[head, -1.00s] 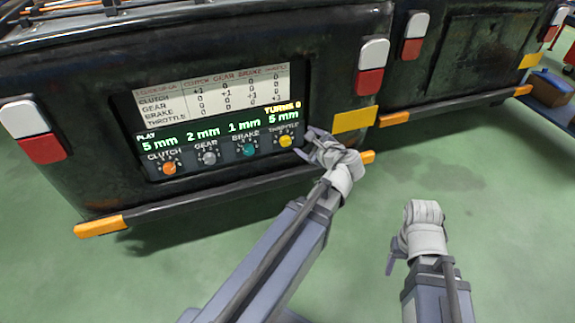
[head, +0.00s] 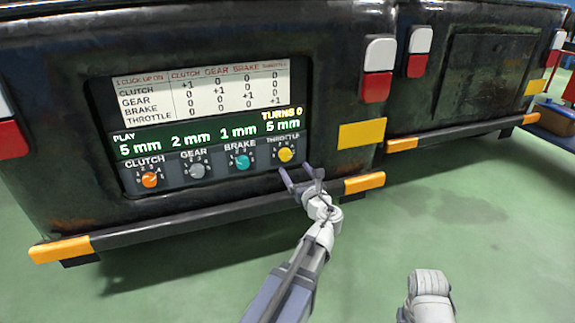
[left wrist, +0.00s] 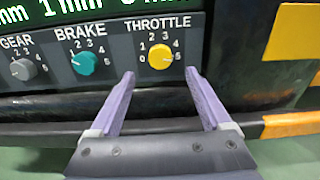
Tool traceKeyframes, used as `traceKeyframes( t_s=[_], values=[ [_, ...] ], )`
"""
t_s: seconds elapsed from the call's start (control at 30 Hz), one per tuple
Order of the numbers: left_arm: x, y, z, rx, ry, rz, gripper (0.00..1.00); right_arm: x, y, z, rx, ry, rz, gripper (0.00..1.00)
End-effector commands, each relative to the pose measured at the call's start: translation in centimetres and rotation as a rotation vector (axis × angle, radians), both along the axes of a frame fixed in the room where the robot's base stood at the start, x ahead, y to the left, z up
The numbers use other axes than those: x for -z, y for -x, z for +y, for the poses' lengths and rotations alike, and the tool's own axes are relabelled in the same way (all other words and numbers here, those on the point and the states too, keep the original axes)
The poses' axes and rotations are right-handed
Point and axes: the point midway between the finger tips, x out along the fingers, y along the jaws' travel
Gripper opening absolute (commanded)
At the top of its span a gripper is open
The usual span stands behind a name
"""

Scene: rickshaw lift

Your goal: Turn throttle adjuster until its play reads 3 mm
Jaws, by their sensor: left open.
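The yellow throttle adjuster (head: 285,154) is the rightmost knob on the panel, and the display (head: 282,126) above it reads 5 mm. In the left wrist view the same throttle knob (left wrist: 160,54) has a dial marked 0 to 5; its exact pointer direction is hard to tell. My left gripper (head: 301,172) is open and empty, just below and right of the knob in the head view. In the left wrist view its two purple fingers (left wrist: 159,76) stand apart on either side of the knob's lower part, not touching it. My right arm's wrist shows at the bottom right; its jaws cannot be made out.
The orange clutch knob (head: 149,180), grey gear knob (head: 197,171) and teal brake knob (head: 242,163) sit left of the throttle. Their readings are 5, 2 and 1 mm; the turns counter shows 0. A dark bumper (head: 205,215) runs below the panel. Green floor is clear in front.

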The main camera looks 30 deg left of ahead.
Motion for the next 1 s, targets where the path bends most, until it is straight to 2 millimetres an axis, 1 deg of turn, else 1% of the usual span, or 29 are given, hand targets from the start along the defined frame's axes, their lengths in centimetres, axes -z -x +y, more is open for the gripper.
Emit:
traceKeyframes(
  t_s=[0.17, 0.4, 0.6, 0.73, 1.0],
  values=[
    [-0.1, -1.1, 1.0, -0.001, 0.001, 0.0, 0.81, -0.1, 0.0, 0.0, 0.0, 0.0, 0.0, 0.6],
    [0.0, -3.5, 4.0, -0.003, 0.003, -0.002, 0.81, -0.1, 0.0, 0.0, 0.0, 0.0, 0.0, 0.6],
    [0.0, -4.8, 5.5, -0.002, 0.003, -0.002, 0.81, -0.1, 0.0, 0.0, 0.0, 0.0, 0.0, 0.6],
    [0.0, -5.1, 5.9, 0.0, 0.003, -0.002, 0.81, -0.1, 0.0, 0.0, 0.0, 0.0, 0.0, 0.6],
    [0.0, -5.1, 5.9, 0.0, 0.003, -0.002, 0.81, -0.1, 0.0, 0.0, 0.0, 0.0, 0.0, 0.6]
  ],
)
